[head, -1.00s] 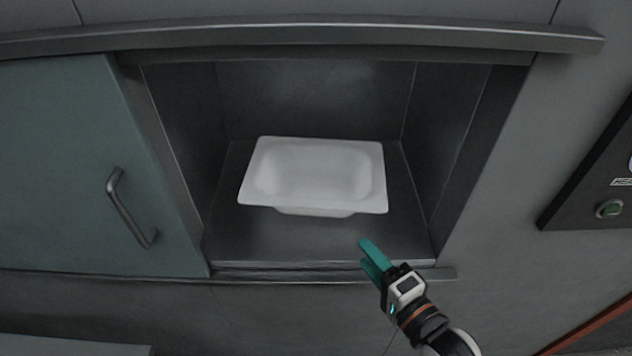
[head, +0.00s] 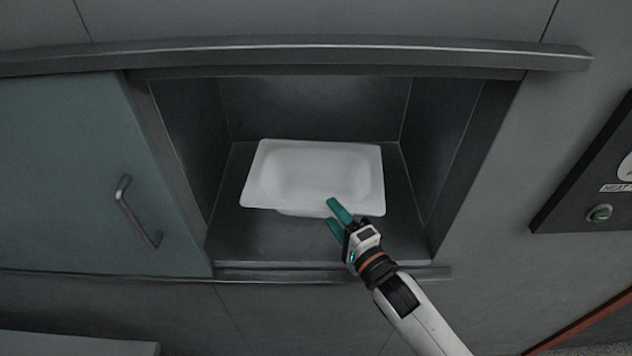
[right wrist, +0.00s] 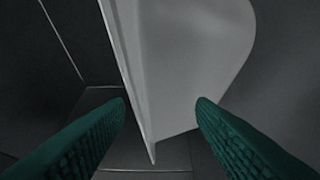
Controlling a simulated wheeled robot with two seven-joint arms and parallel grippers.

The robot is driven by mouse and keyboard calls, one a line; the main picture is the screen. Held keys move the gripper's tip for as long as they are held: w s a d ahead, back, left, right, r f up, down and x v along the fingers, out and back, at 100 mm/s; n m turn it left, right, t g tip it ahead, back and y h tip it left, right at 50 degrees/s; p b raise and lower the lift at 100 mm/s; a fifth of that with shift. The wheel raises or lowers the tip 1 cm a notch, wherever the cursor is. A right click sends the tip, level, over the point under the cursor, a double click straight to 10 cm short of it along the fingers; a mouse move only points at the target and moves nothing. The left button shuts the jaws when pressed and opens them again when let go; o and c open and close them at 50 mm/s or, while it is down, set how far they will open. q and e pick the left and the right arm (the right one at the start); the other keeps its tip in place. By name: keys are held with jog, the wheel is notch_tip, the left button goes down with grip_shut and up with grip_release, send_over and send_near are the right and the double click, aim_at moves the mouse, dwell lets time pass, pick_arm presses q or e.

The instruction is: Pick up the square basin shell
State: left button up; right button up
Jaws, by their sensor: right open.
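The square basin shell (head: 315,175) is a white, shallow basin with a wide flat rim, resting on the floor of a dark recess. My right gripper (head: 333,215) is open at the shell's near edge, right of its middle. In the right wrist view the open green fingers (right wrist: 160,105) have the shell's rim and pale wall (right wrist: 180,60) between and beyond them. I cannot tell whether either finger touches the shell. My left gripper is not in view.
The recess (head: 320,105) has dark walls on both sides and a rail (head: 300,55) above its opening. A grey-green sliding door (head: 60,170) with a handle (head: 135,212) stands on the left. A control panel (head: 595,190) is on the right wall.

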jog(key=shift+w+a, duration=0.35)
jog(key=shift+w, duration=0.15)
